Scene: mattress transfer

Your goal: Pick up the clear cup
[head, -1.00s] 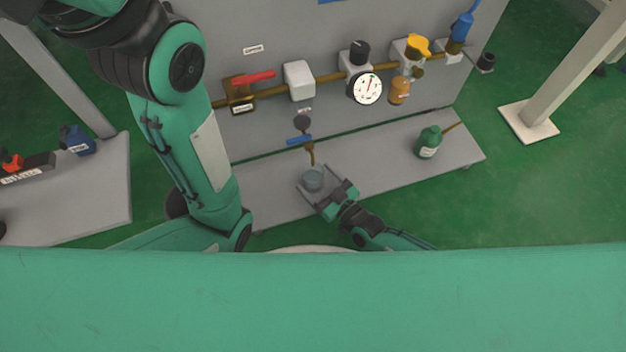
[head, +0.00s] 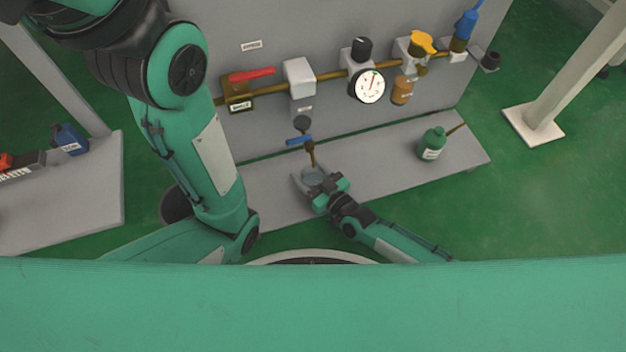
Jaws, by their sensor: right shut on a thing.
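The clear cup (head: 313,176) is small and see-through, on or just above the grey shelf, below the brass spout with the blue handle. My right gripper (head: 311,180) comes in from the lower right and is shut on the cup, with its fingers on either side. I cannot tell whether the cup touches the shelf. My left arm fills the left part of the view, and its gripper is not in view.
A brass pipe (head: 331,76) with a red lever, gauge (head: 369,86) and yellow cap runs along the grey panel. A green bottle (head: 432,144) stands on the shelf (head: 385,150) at the right. A grey table (head: 90,190) stands at left.

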